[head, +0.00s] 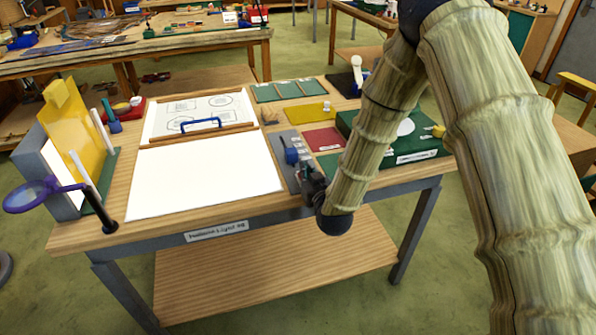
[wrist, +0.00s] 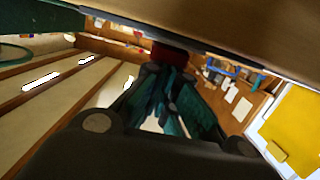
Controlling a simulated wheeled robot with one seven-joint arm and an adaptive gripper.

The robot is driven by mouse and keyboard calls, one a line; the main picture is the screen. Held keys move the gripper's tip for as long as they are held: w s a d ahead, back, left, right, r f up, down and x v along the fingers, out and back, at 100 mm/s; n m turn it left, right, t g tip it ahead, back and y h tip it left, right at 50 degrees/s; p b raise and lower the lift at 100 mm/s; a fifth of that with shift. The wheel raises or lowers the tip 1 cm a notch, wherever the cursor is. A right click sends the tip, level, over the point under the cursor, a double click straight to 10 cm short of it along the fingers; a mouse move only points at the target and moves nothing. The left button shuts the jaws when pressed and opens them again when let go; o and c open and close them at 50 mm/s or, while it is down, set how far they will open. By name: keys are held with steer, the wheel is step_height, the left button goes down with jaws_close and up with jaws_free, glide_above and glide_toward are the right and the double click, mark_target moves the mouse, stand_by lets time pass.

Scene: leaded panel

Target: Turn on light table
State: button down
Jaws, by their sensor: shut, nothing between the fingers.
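The light table's white panel (head: 205,177) lies flat in the worktable's front half and looks bright and plain; I cannot tell for sure whether it is lit. A grey strip (head: 287,140) with a blue knob-like part (head: 291,156) runs along its right side. My gripper (head: 306,178) is at the table's front right edge, close to the strip's near end and partly hidden by my arm. In the wrist view my gripper's fingers (wrist: 166,70) are shut and empty, with a dark red part (wrist: 172,52) just past the tips. Contact cannot be made out.
A purple-rimmed magnifier (head: 35,193) and an upright yellow sheet (head: 72,130) stand at the left. A drawing board with a blue handle (head: 201,124) lies behind the panel. A green box (head: 385,140) and a red sheet (head: 324,138) are to the right.

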steer(key=shift+w+r, duration=0.1)
steer(key=shift+r, duration=0.45)
steer(key=r+p, duration=0.2)
steer(key=r, duration=0.1)
steer(key=shift+w+a+r, duration=0.2)
steer(key=shift+r, duration=0.1)
steer(key=r+b+v, duration=0.1)
steer(key=b+v, duration=0.2)
steer(key=v, duration=0.6)
steer(key=shift+s+r, duration=0.2)
steer(key=shift+r, duration=0.2)
